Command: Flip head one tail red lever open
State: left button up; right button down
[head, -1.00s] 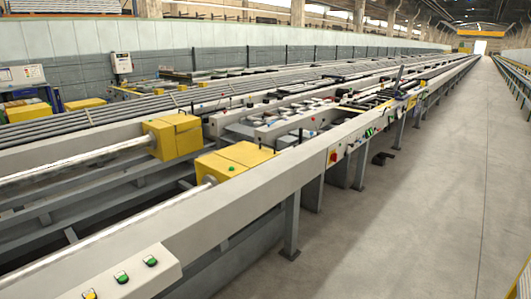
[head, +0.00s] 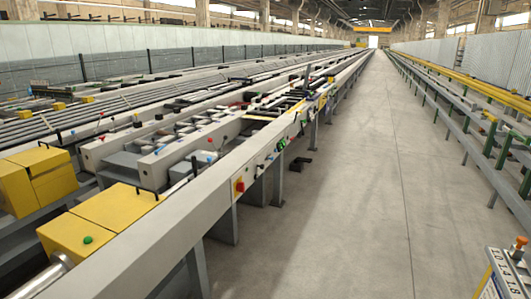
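Neither of my grippers is in view. A small red piece (head: 101,138) stands up on the grey machinery at the left, beyond the yellow boxes. Another small red spot (head: 210,140) lies further right along the same machinery. Both are too small to tell whether either is the tail red lever, or whether it is open or shut. A round red button (head: 239,186) is on the front side of the long grey beam.
A yellow box (head: 95,224) with a green button and a second yellow box (head: 34,182) stand at the left. The grey beam (head: 185,210) edges the table. A control panel (head: 507,272) is at the bottom right.

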aim_at(210, 140)
jog(key=i+u, duration=0.15)
jog(key=i, duration=0.3)
jog(key=i+l+u, duration=0.15)
jog(key=i, duration=0.25)
jog(key=i+l+u, duration=0.2)
jog(key=i, duration=0.2)
jog(key=i+l+u, duration=0.15)
jog(key=i, duration=0.3)
jog(key=i+l+u, duration=1.05)
jog(key=k+j, duration=0.05)
